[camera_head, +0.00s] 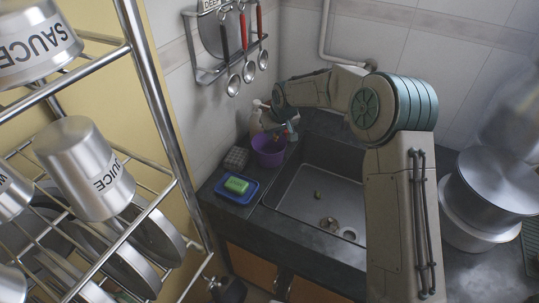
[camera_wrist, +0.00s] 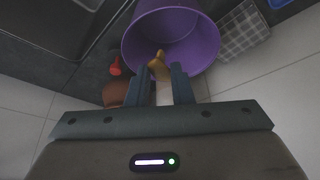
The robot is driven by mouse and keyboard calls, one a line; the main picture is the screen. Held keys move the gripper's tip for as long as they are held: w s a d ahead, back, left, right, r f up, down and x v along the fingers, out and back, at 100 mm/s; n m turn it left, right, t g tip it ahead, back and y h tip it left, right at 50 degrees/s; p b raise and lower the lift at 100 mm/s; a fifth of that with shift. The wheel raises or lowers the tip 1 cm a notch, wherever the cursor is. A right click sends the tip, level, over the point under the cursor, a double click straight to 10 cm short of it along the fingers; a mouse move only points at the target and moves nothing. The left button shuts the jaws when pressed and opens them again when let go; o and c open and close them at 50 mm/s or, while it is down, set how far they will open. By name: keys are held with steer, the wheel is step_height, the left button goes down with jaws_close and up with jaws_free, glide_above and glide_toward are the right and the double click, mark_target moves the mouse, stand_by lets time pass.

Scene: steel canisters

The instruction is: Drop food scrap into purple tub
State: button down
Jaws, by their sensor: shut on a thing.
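The purple tub (camera_head: 268,157) stands on the dark counter at the left rim of the sink in the head view. It fills the top middle of the wrist view (camera_wrist: 206,42), its open mouth in front of my fingers. My gripper (camera_wrist: 164,72) is shut on a small tan-brown food scrap (camera_wrist: 158,66). The scrap's tip shows against the near part of the tub's mouth; its height above the rim is hard to tell. In the head view my gripper (camera_head: 286,131) is at the tub's upper right, small and partly hidden; the scrap is not clear there.
The sink (camera_head: 300,190) holds a few small scraps (camera_head: 329,222) near its drain. Large pots (camera_head: 492,182) stand right.

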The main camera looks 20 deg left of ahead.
step_height(320, 180, down, 2)
steer(key=shift+b, duration=0.3)
steer(key=c, duration=1.2)
jaws_free()
steer(key=b+v, duration=0.1)
steer(key=v, duration=1.3)
steer(key=shift+b, duration=0.3)
steer(key=shift+d, duration=0.1)
